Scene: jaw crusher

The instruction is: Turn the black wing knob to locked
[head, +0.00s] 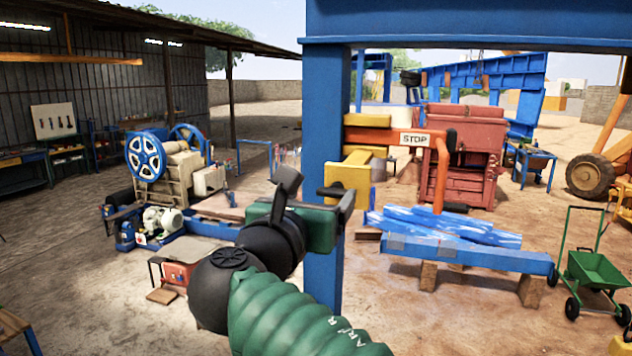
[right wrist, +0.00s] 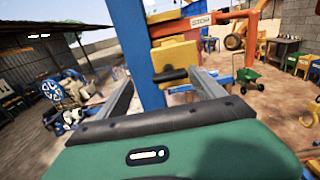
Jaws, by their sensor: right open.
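The black wing knob (right wrist: 170,76) shows in the right wrist view as a dark horizontal bar in front of the lower part of a yellow block (right wrist: 175,57), beside a blue post. In the head view the knob (head: 329,191) is partly behind my right gripper (head: 317,187). That gripper is green with dark fingers. It is open and empty, and its fingers point toward the knob. In the wrist view the knob lies between the two fingertips, seemingly beyond them. I cannot tell whether they touch it. My left gripper is not in view.
The blue post (head: 323,110) stands right by the gripper. An orange bar (head: 380,136) with a STOP sign (head: 414,139) extends right from it. A blue bench (head: 470,254) and green cart (head: 595,272) stand right. A machine with blue wheels (head: 146,157) stands left.

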